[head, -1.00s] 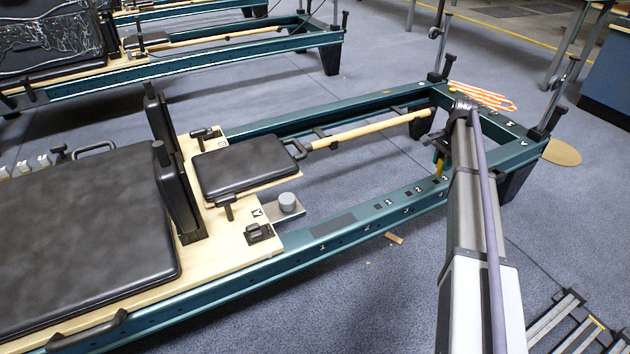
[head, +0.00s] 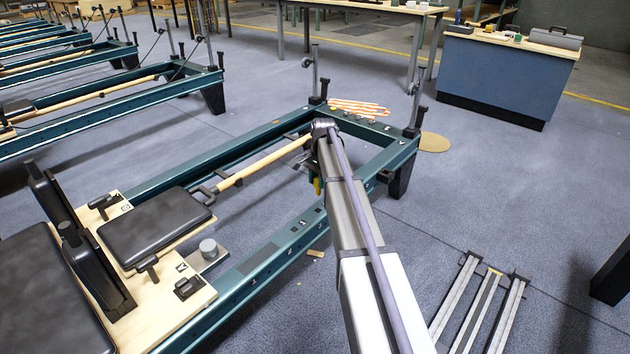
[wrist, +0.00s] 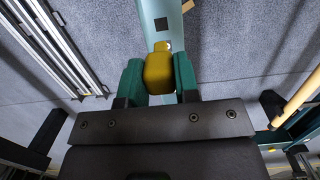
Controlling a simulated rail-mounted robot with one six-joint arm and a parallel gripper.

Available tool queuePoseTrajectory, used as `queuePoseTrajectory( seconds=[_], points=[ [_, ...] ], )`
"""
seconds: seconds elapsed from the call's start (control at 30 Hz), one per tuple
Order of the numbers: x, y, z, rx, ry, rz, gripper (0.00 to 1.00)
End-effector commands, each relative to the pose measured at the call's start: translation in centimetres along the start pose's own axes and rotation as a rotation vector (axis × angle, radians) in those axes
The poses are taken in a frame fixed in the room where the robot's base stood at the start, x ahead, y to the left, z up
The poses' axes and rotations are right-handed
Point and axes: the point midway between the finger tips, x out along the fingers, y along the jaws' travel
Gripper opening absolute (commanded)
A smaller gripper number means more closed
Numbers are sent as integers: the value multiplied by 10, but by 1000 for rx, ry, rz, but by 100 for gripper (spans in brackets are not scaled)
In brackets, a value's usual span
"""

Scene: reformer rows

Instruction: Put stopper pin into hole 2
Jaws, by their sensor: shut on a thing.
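The stopper pin has a yellow block-shaped head (wrist: 158,72), held between the green fingers of my gripper (wrist: 158,84) in the wrist view. Its lower end is hidden. In the head view a small yellow bit of the pin (head: 317,186) shows beside my arm, above the near rail. The teal near rail (head: 262,256) carries small pale number marks and dark holes, too small to read surely as hole 2. In the wrist view the rail (wrist: 160,8) runs beneath the pin, with a dark square mark on it. I cannot tell whether the pin touches the rail.
A padded carriage (head: 155,228) and a wooden bar (head: 265,162) lie inside the frame. Orange-striped straps (head: 358,107) drape on the far end. Metal rails (head: 470,305) lie on the floor at right. A blue counter (head: 505,75) stands at the back. Open floor lies between.

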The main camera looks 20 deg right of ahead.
Motion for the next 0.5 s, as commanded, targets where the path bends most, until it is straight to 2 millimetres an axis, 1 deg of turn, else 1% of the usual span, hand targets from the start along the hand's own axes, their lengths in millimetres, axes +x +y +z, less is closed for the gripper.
queuePoseTrajectory(
  seconds=[0.03, 0.3, 0.37, 0.5],
  points=[
    [-3, 2, 1, 3, 0, 0, 6],
    [0, 1, 1, 3, 0, -1, 6],
    [2, 1, 0, 3, 0, -1, 6],
    [12, 1, -1, 3, 0, -1, 6]
  ],
)
